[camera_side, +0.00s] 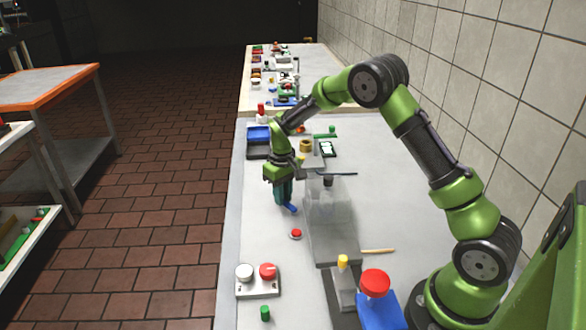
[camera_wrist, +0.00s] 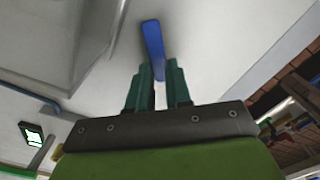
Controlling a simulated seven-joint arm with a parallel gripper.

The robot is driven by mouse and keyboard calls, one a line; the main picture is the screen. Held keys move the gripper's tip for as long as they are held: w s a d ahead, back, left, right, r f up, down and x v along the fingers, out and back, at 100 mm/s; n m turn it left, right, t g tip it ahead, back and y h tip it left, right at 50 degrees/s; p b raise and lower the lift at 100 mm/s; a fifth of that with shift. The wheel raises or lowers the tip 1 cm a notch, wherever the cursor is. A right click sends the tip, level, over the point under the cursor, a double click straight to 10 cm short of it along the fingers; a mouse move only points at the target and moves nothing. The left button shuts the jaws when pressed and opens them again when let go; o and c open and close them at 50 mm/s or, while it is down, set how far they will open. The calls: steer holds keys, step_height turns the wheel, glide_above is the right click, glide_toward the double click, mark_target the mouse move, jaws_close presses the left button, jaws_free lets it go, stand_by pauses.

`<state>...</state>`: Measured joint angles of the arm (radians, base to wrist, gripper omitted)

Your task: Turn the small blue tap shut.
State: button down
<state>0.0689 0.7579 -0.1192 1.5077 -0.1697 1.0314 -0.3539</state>
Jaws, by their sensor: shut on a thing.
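The small blue tap shows as a blue lever (camera_side: 290,209) low beside the left wall of a clear tank (camera_side: 330,225). In the wrist view the blue lever (camera_wrist: 152,42) runs up and slightly left from between my fingertips. My gripper (camera_side: 284,203) points down over the counter, its dark green fingers closed around the near end of the lever. The fingers also show in the wrist view (camera_wrist: 158,72). They hide the gripped end, and I cannot see the tap's body or spout.
A red button (camera_side: 295,234) sits in front of my gripper. A blue bin (camera_side: 258,135) stands behind. The counter left of my gripper is clear up to its edge.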

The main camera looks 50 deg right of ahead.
steer(key=m, duration=0.2)
steer(key=d+m, duration=0.1)
steer(key=shift+s+d+r+m, duration=0.1)
steer(key=shift+s+d+m, duration=0.1)
steer(key=shift+m, duration=0.2)
steer(key=shift+s+d+m, duration=0.2)
steer(key=shift+d+m, duration=0.05)
steer(key=shift+m, duration=0.65)
steer(key=shift+s+d+m, duration=0.2)
steer(key=shift+d+m, duration=0.05)
steer(key=shift+m, duration=0.65)
steer(key=c, duration=1)
jaws_free()
steer(key=shift+c, duration=0.2)
